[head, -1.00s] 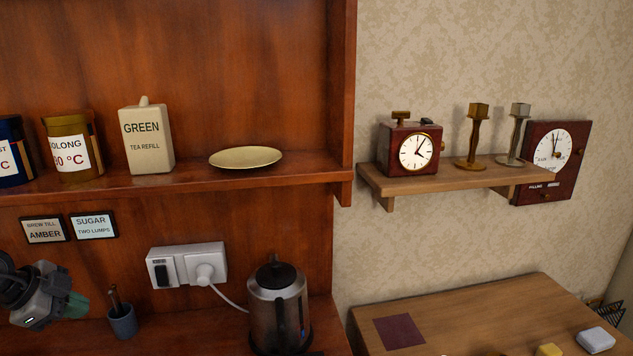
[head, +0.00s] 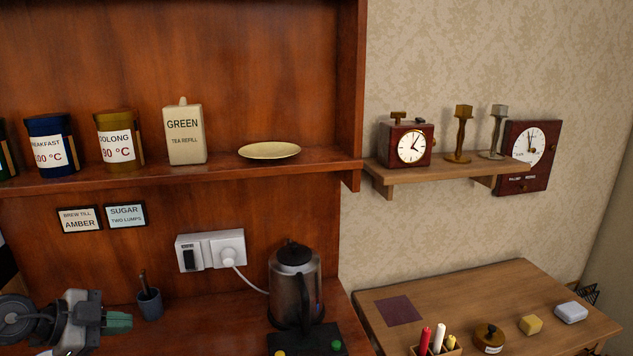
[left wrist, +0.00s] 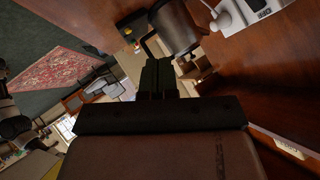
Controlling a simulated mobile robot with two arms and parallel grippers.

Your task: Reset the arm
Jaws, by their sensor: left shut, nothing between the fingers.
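My left gripper (head: 118,322) is at the lower left of the head view, over the wooden counter and beside the small blue-grey cup (head: 150,304). Its greenish fingers are shut with nothing between them, and they point right. The left wrist view shows the dark shut fingers (left wrist: 157,78) at the centre, with the kettle (left wrist: 175,25) beyond them. My right gripper does not show in either view.
The kettle (head: 295,290) stands on the counter, right of my left gripper. A socket (head: 210,250) is on the wall panel. The shelf above holds canisters, a tea refill box (head: 184,134) and a plate (head: 269,150). A side table (head: 450,290) stands at the right.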

